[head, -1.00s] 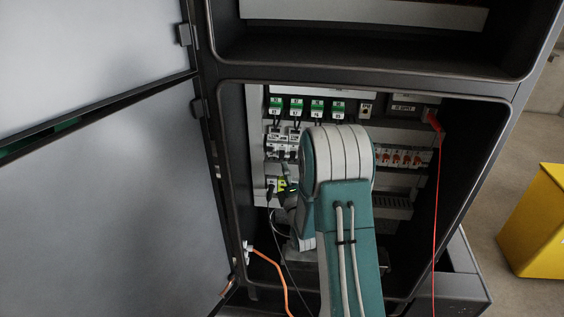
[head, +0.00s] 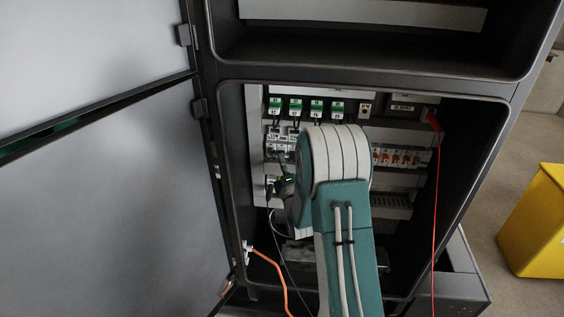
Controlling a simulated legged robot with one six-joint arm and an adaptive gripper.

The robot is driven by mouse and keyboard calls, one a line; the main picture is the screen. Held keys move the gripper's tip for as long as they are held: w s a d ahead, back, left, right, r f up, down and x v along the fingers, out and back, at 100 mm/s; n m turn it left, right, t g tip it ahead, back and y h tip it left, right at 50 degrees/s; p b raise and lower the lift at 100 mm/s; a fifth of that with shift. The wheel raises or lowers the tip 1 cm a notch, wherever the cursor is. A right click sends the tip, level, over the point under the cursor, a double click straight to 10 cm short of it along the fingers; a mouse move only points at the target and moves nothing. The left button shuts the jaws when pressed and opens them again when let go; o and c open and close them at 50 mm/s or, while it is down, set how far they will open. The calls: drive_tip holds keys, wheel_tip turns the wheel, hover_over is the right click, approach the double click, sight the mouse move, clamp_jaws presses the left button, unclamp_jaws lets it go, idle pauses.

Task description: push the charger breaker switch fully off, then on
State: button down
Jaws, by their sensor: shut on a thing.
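The open cabinet bay (head: 500,98) holds rows of breakers and modules. My gripper (head: 283,187) shows only in part, dark, at the left side of my arm's big teal joint. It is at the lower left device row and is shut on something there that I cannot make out. A light grey device (head: 271,186) with a black plug stands just left of it. White breakers (head: 277,146) sit in the row above. Which part is the charger breaker switch, and its position, I cannot tell; my arm covers much of the lower rows.
Green-labelled modules (head: 296,107) line the top row, and orange-handled breakers (head: 402,158) sit right of my arm. A red cable (head: 436,200) hangs at right and an orange cable (head: 268,262) at lower left. The open door (head: 110,220) bounds the left.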

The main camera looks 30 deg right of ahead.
sight(279, 150)
drive_tip(key=shift+m+g, duration=0.3)
drive_tip(key=shift+g, duration=0.2)
drive_tip(key=g, duration=0.1)
drive_tip(key=r+m+g, duration=0.1)
drive_tip(key=shift+s+a+r+m+g, duration=0.1)
drive_tip(key=shift+s+r+m+g, duration=0.05)
drive_tip(key=shift+r+m+g, duration=0.2)
drive_tip(key=g, duration=0.1)
drive_tip(key=r+m+g+y, duration=0.1)
drive_tip(key=g, duration=0.1)
drive_tip(key=shift+r+m+g+y, duration=0.2)
drive_tip(key=shift+m+g+y, duration=0.15)
drive_tip(key=shift+g, duration=0.7)
drive_tip(key=c, duration=0.7)
unclamp_jaws()
drive_tip(key=shift+w, duration=0.2)
drive_tip(key=shift+c, duration=0.2)
